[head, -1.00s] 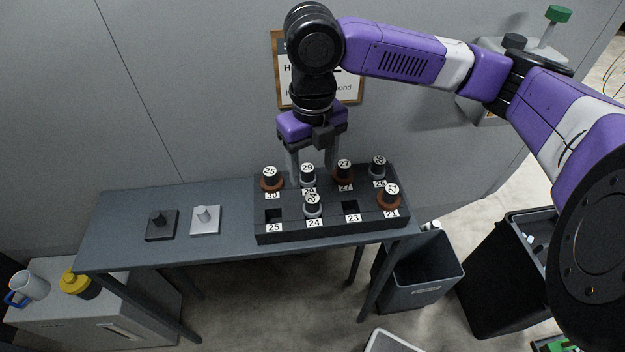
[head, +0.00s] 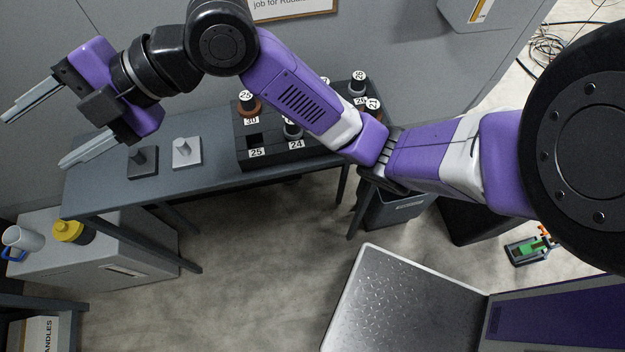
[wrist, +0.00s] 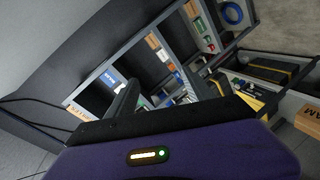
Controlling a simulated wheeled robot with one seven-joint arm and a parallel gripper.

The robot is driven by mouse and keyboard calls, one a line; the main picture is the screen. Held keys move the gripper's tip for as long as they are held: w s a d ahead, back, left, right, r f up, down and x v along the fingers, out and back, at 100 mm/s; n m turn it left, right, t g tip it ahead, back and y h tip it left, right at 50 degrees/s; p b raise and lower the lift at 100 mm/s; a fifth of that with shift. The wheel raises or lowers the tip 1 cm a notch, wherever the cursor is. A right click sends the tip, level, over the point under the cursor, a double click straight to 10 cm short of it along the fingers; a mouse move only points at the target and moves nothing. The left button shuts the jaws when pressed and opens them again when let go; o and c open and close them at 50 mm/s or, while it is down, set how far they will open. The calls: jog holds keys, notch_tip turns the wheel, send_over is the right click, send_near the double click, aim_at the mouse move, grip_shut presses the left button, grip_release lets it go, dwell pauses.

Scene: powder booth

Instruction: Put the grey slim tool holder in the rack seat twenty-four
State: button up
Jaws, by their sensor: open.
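The black rack (head: 245,158) stands on the grey table. My arm hides the middle of the rack, including seats 29, 27 and 23. A grey-collared holder (head: 357,88) also shows at the back right. My gripper (head: 33,141) is open and empty, raised left of the rack above the table's left end. No holder shows in the wrist view.
A dark block (head: 143,163) and a pale block (head: 187,152), each with a peg, sit on the table left of the rack. A cabinet (head: 120,250) with a mug and yellow-lidded jar stands lower left. The wrist view shows shelving (wrist: 140,38) with boxes.

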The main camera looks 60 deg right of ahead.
jog(key=s+d+f+m+t+h, duration=0.3)
jog(key=s+f+m+t+h, duration=0.45)
jog(key=s+f+m, duration=1.1)
jog(key=s+d+m+g+h, duration=0.1)
jog(key=s+d, duration=0.2)
jog(key=s, duration=0.5)
jog(key=s+d+m+g+h, duration=0.1)
jog(key=s+d, duration=0.3)
jog(key=s, duration=0.4)
jog(key=shift+s+r+m+g+h, duration=0.15)
jog(key=shift+s+m+g+h, duration=0.25)
jog(key=shift+m+g, duration=0.3)
jog(key=shift+d, duration=0.1)
